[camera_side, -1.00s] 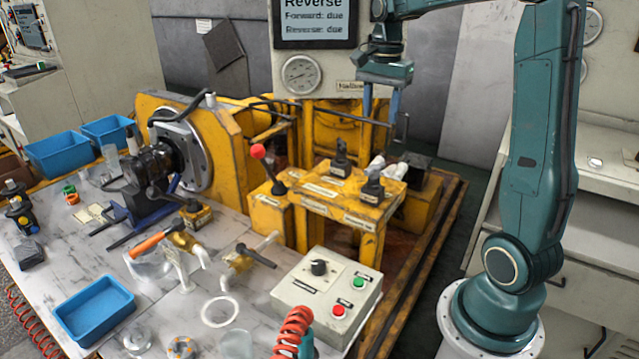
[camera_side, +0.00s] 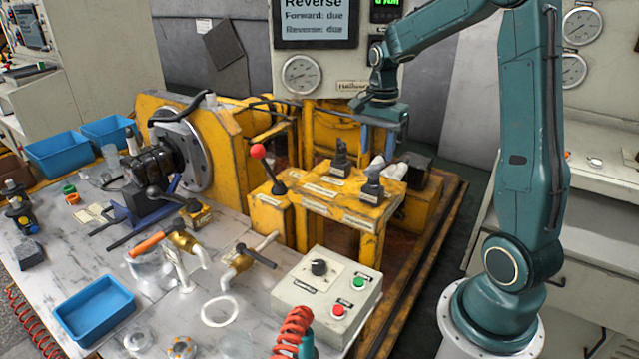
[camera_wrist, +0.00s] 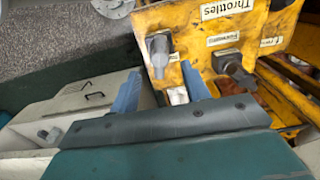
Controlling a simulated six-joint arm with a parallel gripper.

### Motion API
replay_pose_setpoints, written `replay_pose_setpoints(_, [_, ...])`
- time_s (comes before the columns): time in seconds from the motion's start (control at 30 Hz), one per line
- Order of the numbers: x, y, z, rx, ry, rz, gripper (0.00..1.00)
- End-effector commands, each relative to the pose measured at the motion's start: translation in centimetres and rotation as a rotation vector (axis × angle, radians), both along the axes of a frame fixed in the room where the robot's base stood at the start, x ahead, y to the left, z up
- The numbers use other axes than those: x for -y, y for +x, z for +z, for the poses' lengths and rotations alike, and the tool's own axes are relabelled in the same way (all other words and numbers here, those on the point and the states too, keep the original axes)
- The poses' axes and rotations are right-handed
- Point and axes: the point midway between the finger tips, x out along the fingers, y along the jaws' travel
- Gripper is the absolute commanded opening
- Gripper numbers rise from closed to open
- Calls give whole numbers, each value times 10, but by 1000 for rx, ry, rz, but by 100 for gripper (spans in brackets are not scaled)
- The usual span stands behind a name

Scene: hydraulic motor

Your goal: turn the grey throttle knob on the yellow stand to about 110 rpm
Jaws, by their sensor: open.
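The yellow stand (camera_side: 325,197) carries two grey knobs on dark bases. One knob (camera_side: 373,187) is at its front right and the other (camera_side: 340,158) is farther back. My gripper (camera_side: 377,150) is open and empty, pointing down above the right part of the stand, apart from the knobs. In the wrist view, my gripper (camera_wrist: 160,69) has a grey knob (camera_wrist: 158,48) just beyond and between its fingertips. A second knob (camera_wrist: 230,62) lies to the right. A "Throttles" label (camera_wrist: 227,8) is on the stand (camera_wrist: 195,28).
A red-ball lever (camera_side: 263,165) stands left of the knobs. A panel screen (camera_side: 315,20) reads "Reverse", with both directions "due". A small green readout (camera_side: 386,8) is partly cut off. A control box (camera_side: 325,290) is in front. White cloth-like lumps (camera_side: 377,163) lie behind the front knob.

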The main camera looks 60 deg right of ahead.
Motion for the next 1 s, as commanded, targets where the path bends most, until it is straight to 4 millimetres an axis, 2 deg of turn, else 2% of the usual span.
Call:
replay_pose_setpoints(0.1, [0,-1,-18,-3,2,0,46])
replay_pose_setpoints(0.3, [0,0,-38,-1,0,0,46])
replay_pose_setpoints(0.5, [0,0,-45,0,0,0,46])
replay_pose_setpoints(0.77, [0,0,-46,0,0,0,46])
replay_pose_setpoints(1.0, [0,0,-45,0,0,0,2])
